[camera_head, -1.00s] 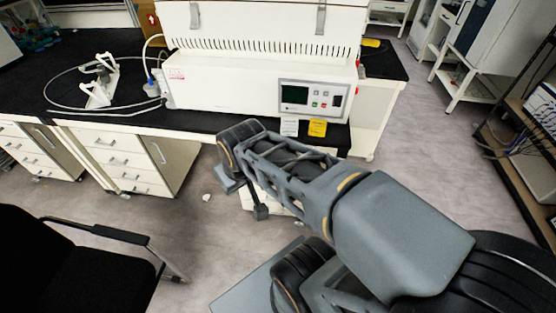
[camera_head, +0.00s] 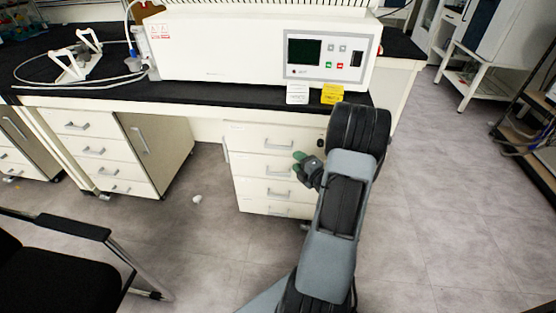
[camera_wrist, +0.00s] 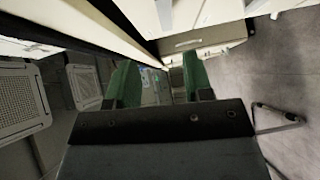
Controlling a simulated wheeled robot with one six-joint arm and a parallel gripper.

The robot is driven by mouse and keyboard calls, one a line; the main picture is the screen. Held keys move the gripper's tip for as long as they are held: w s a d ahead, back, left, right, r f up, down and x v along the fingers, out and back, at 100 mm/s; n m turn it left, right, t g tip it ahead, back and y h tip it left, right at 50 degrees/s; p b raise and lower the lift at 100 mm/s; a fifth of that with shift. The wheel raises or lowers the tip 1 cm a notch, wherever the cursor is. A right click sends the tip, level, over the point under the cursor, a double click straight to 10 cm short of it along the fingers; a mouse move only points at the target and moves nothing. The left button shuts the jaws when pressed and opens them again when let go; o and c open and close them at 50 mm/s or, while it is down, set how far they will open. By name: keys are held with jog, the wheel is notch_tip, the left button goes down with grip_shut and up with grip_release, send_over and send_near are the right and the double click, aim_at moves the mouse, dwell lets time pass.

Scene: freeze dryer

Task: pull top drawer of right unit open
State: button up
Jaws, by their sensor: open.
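The right unit is a white drawer unit under the black bench, in the middle of the head view. Its top drawer (camera_head: 250,134) looks closed, with a silver bar handle (camera_head: 279,145). My gripper (camera_head: 299,160) is in front of the unit's right part, just below and right of that handle in the picture. Its distance from the drawer front is unclear. In the wrist view the two green fingers (camera_wrist: 158,82) stand apart with nothing between them. A pale drawer front with a handle (camera_wrist: 188,42) shows beyond them; which drawer it is, I cannot tell. My arm hides the unit's right edge.
The freeze dryer (camera_head: 215,50) stands on the black benchtop (camera_head: 200,92) above the unit. Another drawer unit (camera_head: 85,150) stands to the left. A black chair (camera_head: 50,260) is at the lower left. Open grey floor (camera_head: 430,200) lies to the right.

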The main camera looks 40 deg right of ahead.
aim_at(279, 148)
jog(key=shift+n+t, duration=0.4)
jog(key=shift+t, duration=0.1)
jog(key=w+b, duration=0.1)
jog(key=w, duration=0.3)
jog(key=w+f, duration=0.1)
jog(key=w, duration=0.3)
jog(key=w+b, duration=0.1)
jog(key=w, duration=0.3)
jog(key=shift+w+f+b, duration=0.2)
jog(key=shift+f+b, duration=0.1)
jog(key=shift+f, duration=0.1)
jog(key=shift+c, duration=0.3)
grip_shut()
